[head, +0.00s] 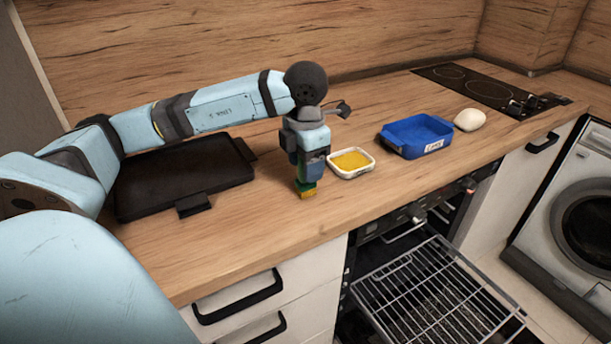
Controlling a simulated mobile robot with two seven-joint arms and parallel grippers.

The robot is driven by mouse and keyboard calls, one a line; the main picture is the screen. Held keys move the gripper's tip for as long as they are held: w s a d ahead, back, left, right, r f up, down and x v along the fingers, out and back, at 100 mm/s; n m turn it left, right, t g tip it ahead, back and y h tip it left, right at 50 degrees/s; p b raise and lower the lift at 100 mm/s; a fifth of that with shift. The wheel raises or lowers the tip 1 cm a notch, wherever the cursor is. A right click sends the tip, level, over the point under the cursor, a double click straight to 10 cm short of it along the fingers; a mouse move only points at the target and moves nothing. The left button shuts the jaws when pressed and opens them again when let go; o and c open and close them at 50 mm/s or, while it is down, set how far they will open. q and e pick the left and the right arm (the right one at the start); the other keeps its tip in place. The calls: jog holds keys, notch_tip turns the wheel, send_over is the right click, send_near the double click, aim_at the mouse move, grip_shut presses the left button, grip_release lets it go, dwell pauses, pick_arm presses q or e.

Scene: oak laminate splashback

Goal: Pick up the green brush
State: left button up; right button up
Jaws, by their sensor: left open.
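A small green brush (308,188) with a yellowish lower end stands on the wooden worktop, near the middle of the head view. My left gripper (309,178) points straight down over it, with its fingers at the brush's upper part. The gripper is open. The upper part of the brush is mostly hidden by the gripper, and I cannot tell whether the fingers touch it. My right gripper is not in view.
A white dish with yellow contents (333,174) stands close right of the brush. Further right are a blue tray (386,138), a pale round item (469,120) and a hob (480,86). A black griddle (180,178) lies left. An oven rack (425,290) juts out below.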

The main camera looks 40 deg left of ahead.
pick_arm(q)
jog(key=c, duration=1)
notch_tip(320, 180, up, 20)
jog(key=p, duration=0.5)
jog(key=shift+p, duration=0.3)
